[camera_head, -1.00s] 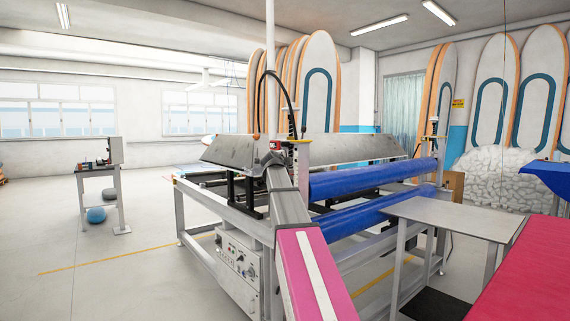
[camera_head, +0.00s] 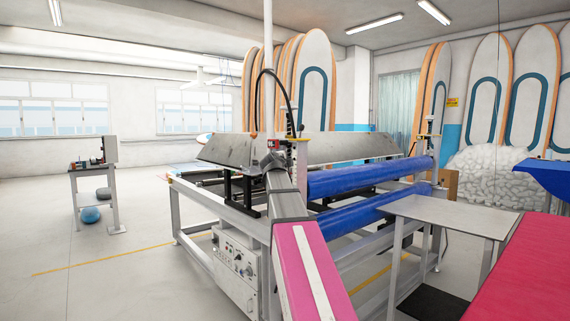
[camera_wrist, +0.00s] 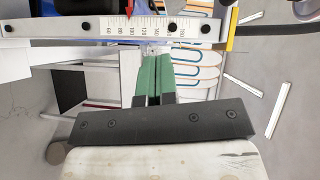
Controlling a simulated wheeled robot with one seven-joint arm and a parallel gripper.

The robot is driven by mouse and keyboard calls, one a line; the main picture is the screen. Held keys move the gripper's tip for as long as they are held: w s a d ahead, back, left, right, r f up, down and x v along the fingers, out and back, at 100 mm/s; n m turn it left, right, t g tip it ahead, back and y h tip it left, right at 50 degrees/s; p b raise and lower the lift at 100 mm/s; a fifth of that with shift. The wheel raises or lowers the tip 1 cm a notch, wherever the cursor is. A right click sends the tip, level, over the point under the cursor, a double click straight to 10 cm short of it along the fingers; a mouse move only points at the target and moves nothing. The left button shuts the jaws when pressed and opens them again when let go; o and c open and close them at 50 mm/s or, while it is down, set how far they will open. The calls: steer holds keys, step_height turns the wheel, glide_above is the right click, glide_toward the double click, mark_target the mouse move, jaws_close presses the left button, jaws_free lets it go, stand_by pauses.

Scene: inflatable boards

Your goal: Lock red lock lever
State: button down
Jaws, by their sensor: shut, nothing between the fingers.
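My gripper shows in the wrist view with its two green fingers (camera_wrist: 153,60) together and empty. Their tips are just below a white numbered scale bar (camera_wrist: 150,28) in that picture; I cannot tell whether they touch it. A narrow red pointed piece (camera_wrist: 130,9) shows at the top edge over the scale; I cannot tell if it is the red lock lever. In the head view, my wrist end (camera_head: 273,160) is beside the upright scale (camera_head: 302,168) on the machine. The fingers and the lever are not clear there.
The machine has a grey sloped panel (camera_head: 345,149), blue rolls (camera_head: 370,177) and a control box (camera_head: 238,262). A small grey table (camera_head: 450,215) and a red-topped table (camera_head: 525,270) stand at the right. The floor at left is open around a small stand (camera_head: 95,168).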

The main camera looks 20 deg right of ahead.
steer(key=v, duration=0.5)
steer(key=shift+f, duration=0.3)
steer(key=s+a+f+n+g+y, duration=0.25)
steer(key=f+n, duration=0.25)
steer(key=f, duration=1.1)
steer(key=s+a+f+n+g+y, duration=0.2)
steer(key=a+f+n+g, duration=0.25)
steer(key=f, duration=1.25)
steer(key=s+a+f+n+g+y, duration=0.2)
steer(key=s+f+n, duration=0.4)
steer(key=s+f, duration=0.4)
steer(key=s+a+f+n+g+y, duration=0.2)
steer(key=s+a+f+n+g, duration=0.2)
steer(key=f, duration=1.2)
steer(key=s+a+n, duration=0.3)
steer(key=s, duration=0.3)
steer(key=shift+f+g+y, duration=0.3)
steer(key=shift+g+y, duration=0.05)
steer(key=shift+g, duration=0.05)
steer(key=shift+n, duration=0.25)
